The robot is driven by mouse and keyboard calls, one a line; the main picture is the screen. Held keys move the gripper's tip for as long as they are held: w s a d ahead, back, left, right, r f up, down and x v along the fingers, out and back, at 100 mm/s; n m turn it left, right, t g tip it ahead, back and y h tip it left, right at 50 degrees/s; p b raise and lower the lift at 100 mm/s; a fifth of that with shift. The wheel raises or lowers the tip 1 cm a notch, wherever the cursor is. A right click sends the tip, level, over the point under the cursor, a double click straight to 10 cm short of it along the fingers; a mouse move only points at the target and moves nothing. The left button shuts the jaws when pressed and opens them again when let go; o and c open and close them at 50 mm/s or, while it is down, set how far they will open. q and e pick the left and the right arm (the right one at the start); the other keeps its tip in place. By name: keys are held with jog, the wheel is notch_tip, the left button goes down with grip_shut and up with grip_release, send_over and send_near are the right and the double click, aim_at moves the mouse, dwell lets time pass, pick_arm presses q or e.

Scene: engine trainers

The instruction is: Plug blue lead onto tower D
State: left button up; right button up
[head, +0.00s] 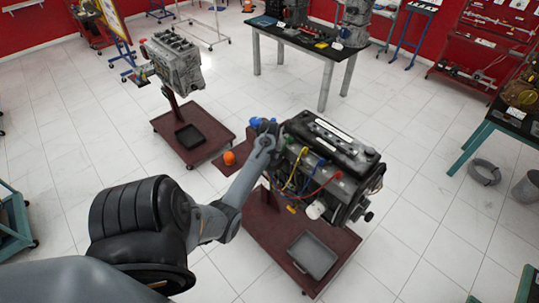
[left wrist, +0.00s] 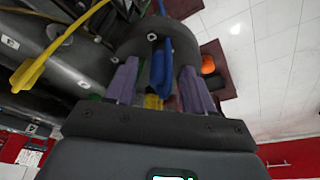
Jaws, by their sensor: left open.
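My left gripper (head: 268,130) is at the left end of the dark engine (head: 335,150). In the left wrist view, its two purple fingers (left wrist: 158,68) are apart. A blue lead or boot (left wrist: 161,66) stands between them, with a gap to each finger. A yellow lead (left wrist: 50,55) runs along the engine at the left of that view. In the head view, yellow, blue (head: 321,163) and red (head: 338,175) lead ends show along the engine's near side. Small tower labels show in the wrist view, too small to read surely. My right gripper is out of view.
The engine stands on a dark red stand base (head: 335,245) holding a grey tray (head: 312,255). A second engine (head: 172,62) stands behind left. An orange object (head: 229,158) sits near the arm. A black-topped table (head: 300,38) is at the back. Open tiled floor lies between.

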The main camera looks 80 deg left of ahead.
pick_arm(q)
jog(key=shift+r, duration=0.1)
jog(key=w+b+v, duration=0.1)
jog(key=b+v, duration=0.1)
jog(key=v, duration=0.8)
jog(key=s+d+f+m+g+p, duration=0.1)
jog(key=s+d+f+m+g, duration=0.1)
jog(key=s+d+f, duration=0.35)
jog(key=d+f+m, duration=0.2)
jog(key=d+m, duration=0.1)
jog(key=d, duration=0.6)
jog(key=d+f+m, duration=0.3)
jog(key=d+m, duration=0.1)
jog(key=d, duration=0.5)
jog(key=w+d+r+m+t+h, duration=0.1)
jog(key=d+r+m, duration=0.3)
jog(key=d, duration=0.8)
jog(key=w+d+r+m+t+h, duration=0.1)
jog(key=d+r+m+t, duration=0.3)
jog(key=d, duration=0.9)
jog(key=shift+w+r+h+p, duration=0.15)
jog(key=shift+r+h+p, duration=0.25)
jog(key=shift+h, duration=0.2)
jog(key=shift+f, duration=0.1)
